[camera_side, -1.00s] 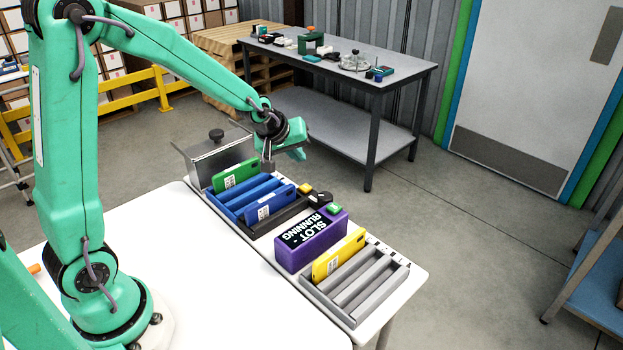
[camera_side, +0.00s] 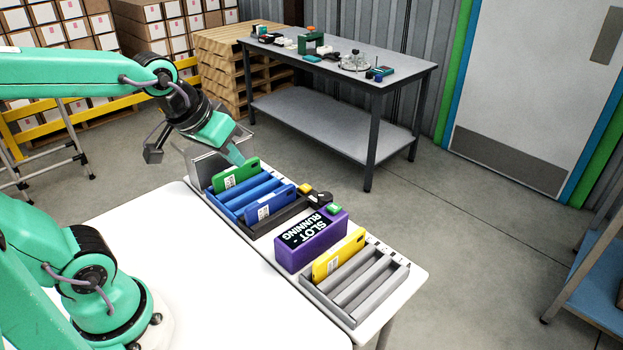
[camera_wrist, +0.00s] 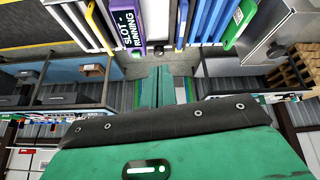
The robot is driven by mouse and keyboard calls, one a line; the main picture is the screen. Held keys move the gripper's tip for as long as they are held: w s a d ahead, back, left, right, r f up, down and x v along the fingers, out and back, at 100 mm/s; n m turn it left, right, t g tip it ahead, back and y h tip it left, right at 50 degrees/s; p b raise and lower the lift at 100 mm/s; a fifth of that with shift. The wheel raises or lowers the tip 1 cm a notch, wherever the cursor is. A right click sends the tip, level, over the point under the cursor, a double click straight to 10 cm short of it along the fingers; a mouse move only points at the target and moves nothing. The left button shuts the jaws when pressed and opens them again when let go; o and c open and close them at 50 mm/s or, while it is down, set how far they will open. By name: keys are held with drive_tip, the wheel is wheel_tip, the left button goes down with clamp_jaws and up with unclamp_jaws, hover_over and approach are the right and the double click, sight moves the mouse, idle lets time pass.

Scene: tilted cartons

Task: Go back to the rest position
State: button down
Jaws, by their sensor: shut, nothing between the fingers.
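My gripper (camera_side: 237,158) is shut and empty. It is raised in the air at the back left of the white table (camera_side: 150,240), in front of or above the metal box, pointing down to the right. In the wrist view its closed teal fingers (camera_wrist: 162,88) show in the middle, with nothing between them. A yellow slab (camera_side: 338,256) leans in the grey slotted rack (camera_side: 352,318).
A purple box (camera_side: 310,247) labelled "SLOT RUNNING" stands between the racks. A metal box (camera_side: 203,167) stands at the rear end. The table's left part is clear.

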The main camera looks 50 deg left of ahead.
drive_tip(key=s+m, duration=0.2)
drive_tip(key=s, duration=0.4)
drive_tip(key=shift+d, duration=0.4)
drive_tip(key=shift+r, duration=0.1)
idle(6.3)
